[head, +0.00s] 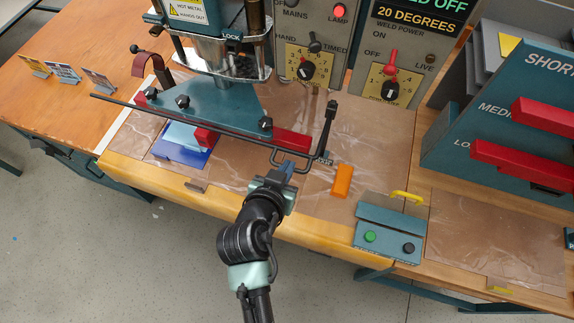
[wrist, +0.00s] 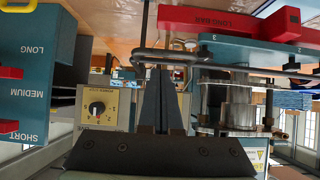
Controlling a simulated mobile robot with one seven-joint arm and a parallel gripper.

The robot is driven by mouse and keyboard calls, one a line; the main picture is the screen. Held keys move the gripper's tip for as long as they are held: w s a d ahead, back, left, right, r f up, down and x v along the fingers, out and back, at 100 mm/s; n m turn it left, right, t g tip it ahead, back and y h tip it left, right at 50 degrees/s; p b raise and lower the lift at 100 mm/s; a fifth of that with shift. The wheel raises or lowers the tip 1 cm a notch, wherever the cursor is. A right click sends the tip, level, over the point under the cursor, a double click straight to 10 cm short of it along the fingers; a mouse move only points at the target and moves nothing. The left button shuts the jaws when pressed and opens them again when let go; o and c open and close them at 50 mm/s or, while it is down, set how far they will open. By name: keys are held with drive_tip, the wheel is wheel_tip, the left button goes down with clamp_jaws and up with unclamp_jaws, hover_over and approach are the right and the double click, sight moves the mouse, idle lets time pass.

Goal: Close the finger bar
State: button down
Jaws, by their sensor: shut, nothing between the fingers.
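The finger bar appears as a thin dark rod (head: 125,103) along the front of the teal press plate (head: 215,108). At its right end a bent dark loop (head: 308,167) sticks out toward me, beside an upright dark post (head: 328,125). My gripper (head: 287,167) is shut and empty, with its tips right at the near side of this loop. In the wrist view, which looks upside down, the shut fingers (wrist: 160,72) reach up to the dark loop (wrist: 195,61). I cannot tell whether they touch it.
A red long bar (wrist: 225,22) is fixed on the plate. An orange block (head: 342,181) and a control box (head: 388,237) with green and black buttons sit to the right. A blue piece (head: 182,152) lies under the plate. A rack with red bars (head: 520,165) stands at right.

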drive_tip(key=shift+w+f, duration=0.15)
drive_tip(key=shift+f, duration=0.5)
drive_tip(key=shift+f, duration=0.1)
wheel_tip(320, 180, down, 20)
drive_tip(key=b, duration=1.7)
drive_tip(key=shift+b, duration=0.3)
drive_tip(key=shift+f, duration=0.1)
